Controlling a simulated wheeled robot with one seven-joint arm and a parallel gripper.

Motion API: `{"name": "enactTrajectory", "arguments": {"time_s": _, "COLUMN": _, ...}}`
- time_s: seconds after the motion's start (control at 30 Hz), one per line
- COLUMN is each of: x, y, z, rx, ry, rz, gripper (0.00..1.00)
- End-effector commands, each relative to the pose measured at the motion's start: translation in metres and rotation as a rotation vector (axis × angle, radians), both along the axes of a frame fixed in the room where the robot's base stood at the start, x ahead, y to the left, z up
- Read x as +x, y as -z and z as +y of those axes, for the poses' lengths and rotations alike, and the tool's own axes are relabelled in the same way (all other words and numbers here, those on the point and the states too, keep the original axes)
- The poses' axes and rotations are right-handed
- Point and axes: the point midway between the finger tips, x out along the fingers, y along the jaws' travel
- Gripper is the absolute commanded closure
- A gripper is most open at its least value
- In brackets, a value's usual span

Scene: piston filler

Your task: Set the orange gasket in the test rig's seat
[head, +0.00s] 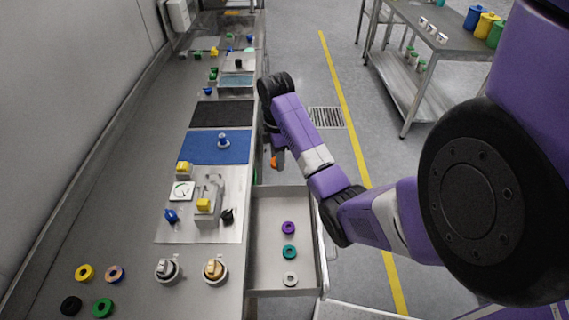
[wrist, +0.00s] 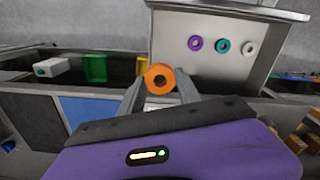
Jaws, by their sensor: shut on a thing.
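An orange gasket (wrist: 159,79), a ring with a dark hole, is pinched between the fingertips of my gripper (wrist: 160,88) in the wrist view. In the head view the gasket (head: 274,162) is a small orange patch below my gripper (head: 277,152), over the bench's right edge and beyond the open drawer. A grey metal panel (head: 225,229) on the bench carries a round gauge (head: 182,191) and a block with a yellow top (head: 204,206); it looks like the test rig. I cannot make out its seat clearly. The gasket is apart from this panel.
An open drawer (head: 266,207) juts from the bench, holding purple (head: 288,228), teal (head: 289,252) and white (head: 290,279) rings. Several loose rings lie at the near left. A blue mat (head: 200,148) bears a small blue-and-white fitting (head: 223,141).

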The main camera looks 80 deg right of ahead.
Motion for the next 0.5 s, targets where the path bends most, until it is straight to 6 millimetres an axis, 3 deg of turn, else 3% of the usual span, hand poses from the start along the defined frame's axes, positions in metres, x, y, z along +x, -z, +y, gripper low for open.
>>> {"name": "enactTrajectory", "arguments": {"time_s": 0.3, "x": 0.020, "y": -0.009, "z": -0.001, "rx": -0.002, "ry": -0.047, "rz": 0.003, "gripper": 0.98}}
{"name": "enactTrajectory", "arguments": {"time_s": 0.5, "x": 0.051, "y": -0.021, "z": 0.004, "rx": -0.001, "ry": -0.107, "rz": 0.003, "gripper": 0.98}}
